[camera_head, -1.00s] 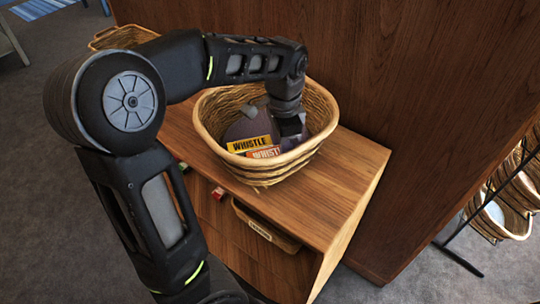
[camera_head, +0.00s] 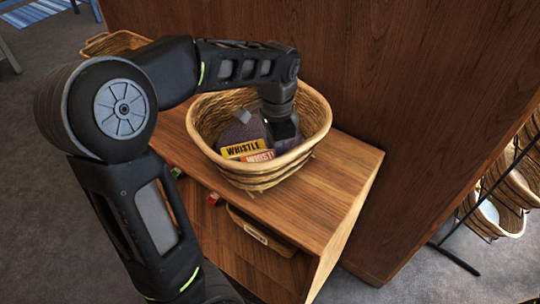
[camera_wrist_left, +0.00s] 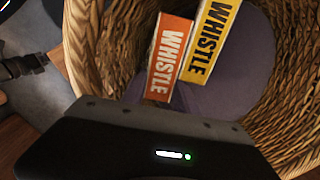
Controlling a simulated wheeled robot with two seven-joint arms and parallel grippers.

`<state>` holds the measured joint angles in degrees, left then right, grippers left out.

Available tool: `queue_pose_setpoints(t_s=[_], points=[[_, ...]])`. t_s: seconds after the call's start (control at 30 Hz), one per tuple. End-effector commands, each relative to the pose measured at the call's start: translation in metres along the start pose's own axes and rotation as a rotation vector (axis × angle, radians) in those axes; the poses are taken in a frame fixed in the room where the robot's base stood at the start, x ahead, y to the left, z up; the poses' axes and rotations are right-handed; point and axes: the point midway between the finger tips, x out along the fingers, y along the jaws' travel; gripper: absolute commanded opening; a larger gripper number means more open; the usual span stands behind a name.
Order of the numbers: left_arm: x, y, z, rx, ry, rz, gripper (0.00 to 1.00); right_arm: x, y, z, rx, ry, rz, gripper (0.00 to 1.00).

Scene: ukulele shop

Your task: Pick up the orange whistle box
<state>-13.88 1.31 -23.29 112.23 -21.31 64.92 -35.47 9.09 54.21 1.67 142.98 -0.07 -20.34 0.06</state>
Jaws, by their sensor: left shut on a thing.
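The orange whistle box (camera_head: 258,156) lies in a woven basket (camera_head: 258,178) on the wooden cabinet, next to a yellow whistle box (camera_head: 243,148). In the left wrist view, the orange box (camera_wrist_left: 169,55) stands left of the yellow box (camera_wrist_left: 212,40). Its near end runs behind the dark body of my left gripper (camera_wrist_left: 155,140). My left gripper (camera_head: 284,128) reaches down into the basket and is shut, seemingly on the orange box's near end. Its fingertips and the contact are hidden. My right gripper is not in view.
A purple-grey item (camera_head: 243,128) lies in the basket beside the boxes. The basket rim surrounds my gripper. A tall wooden panel (camera_head: 400,110) stands behind the cabinet (camera_head: 335,185). A rack with baskets (camera_head: 500,205) stands at the right.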

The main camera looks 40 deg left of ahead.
Motion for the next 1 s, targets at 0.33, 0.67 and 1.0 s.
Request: queue_pose_setpoints(t_s=[0.33, 0.67, 1.0], points=[[-0.047, -0.001, -0.001, 0.000, 0.005, -0.004, 0.00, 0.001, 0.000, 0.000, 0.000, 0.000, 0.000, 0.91], [-0.099, -0.001, 0.000, -0.001, 0.002, -0.002, 0.00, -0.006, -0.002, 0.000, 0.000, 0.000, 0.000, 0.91], [-0.100, -0.001, 0.000, -0.001, 0.001, -0.002, 0.00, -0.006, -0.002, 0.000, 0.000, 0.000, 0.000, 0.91]])
